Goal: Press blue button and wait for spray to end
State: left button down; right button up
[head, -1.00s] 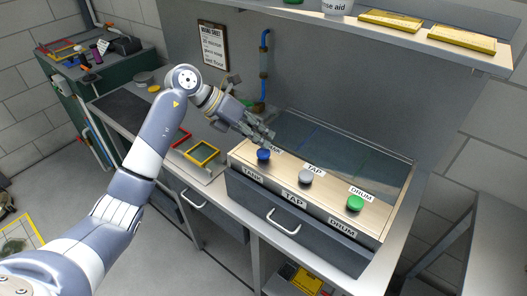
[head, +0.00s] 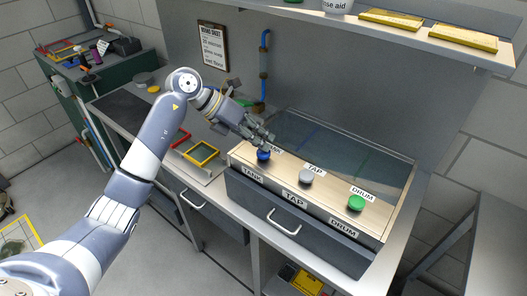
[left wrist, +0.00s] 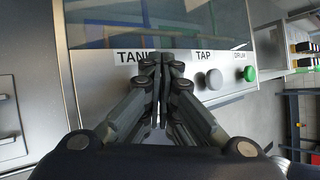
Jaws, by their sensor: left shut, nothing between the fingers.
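The blue button (head: 264,155) sits on the wooden panel by the TANK label, left of the grey TAP button (head: 306,177) and the green DRUM button (head: 356,203). My left gripper (head: 268,142) is shut and empty, its fingertips just above and behind the blue button in the head view. I cannot tell whether they touch it. In the left wrist view the shut fingers (left wrist: 160,62) lie over the TANK label and hide the blue button; the grey button (left wrist: 209,79) and green button (left wrist: 246,59) show to the right. No spray is visible. My right gripper is not in view.
Behind the buttons is a clear-covered basin (head: 340,150). Yellow and red frames (head: 201,153) lie on the counter to the left. A shelf (head: 400,35) with yellow frames hangs above. A clipboard (head: 212,46) and blue pipe (head: 265,55) are on the back wall.

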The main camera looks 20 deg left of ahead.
pick_arm(q)
jog(key=shift+f+b, duration=0.3)
jog(key=shift+f, duration=0.15)
jog(key=shift+r, duration=0.1)
dwell(0.5)
jog(key=shift+r+p, duration=0.7)
jog(key=shift+r, duration=0.3)
jog(key=shift+r, duration=0.1)
jog(key=shift+r+p, duration=1.65)
jog(key=shift+r, duration=0.8)
